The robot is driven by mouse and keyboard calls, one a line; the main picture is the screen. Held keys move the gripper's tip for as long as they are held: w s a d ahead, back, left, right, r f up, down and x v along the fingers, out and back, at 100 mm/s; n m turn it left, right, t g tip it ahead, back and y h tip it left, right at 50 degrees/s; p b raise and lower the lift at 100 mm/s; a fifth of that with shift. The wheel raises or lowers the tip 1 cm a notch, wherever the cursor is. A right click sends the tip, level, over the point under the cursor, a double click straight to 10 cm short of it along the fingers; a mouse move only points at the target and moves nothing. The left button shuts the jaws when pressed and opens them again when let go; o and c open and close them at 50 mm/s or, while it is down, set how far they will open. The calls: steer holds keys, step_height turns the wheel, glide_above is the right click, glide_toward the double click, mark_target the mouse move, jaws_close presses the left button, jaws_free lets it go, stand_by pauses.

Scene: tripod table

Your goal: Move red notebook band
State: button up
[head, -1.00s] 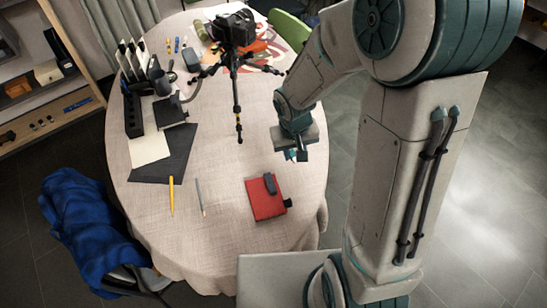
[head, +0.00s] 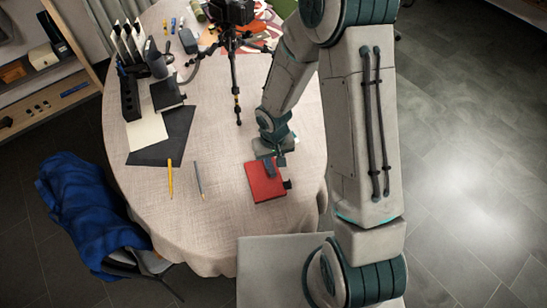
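The red notebook (head: 266,186) lies flat near the table's front right edge. A dark elongated piece (head: 270,168) lies on its upper part, and a small black tab (head: 287,184) sticks out at its right side. I cannot tell which of these is the band. My gripper (head: 279,161) points down just over the notebook's far edge, close beside the dark piece. Its fingers are small and partly hidden by my wrist. I cannot tell whether they touch anything or how far apart they are.
A black tripod with a camera (head: 236,75) stands behind the notebook. A yellow pencil (head: 170,180) and a grey pencil (head: 199,181) lie to the left, near a dark sheet (head: 163,143). A chair with a blue cloth (head: 85,210) stands at left. The table (head: 225,225) is clear in front.

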mark_target(273, 173)
steer(key=shift+f+b, duration=2.7)
steer(key=shift+f, duration=0.5)
steer(key=c, duration=0.3)
steer(key=shift+c, duration=0.2)
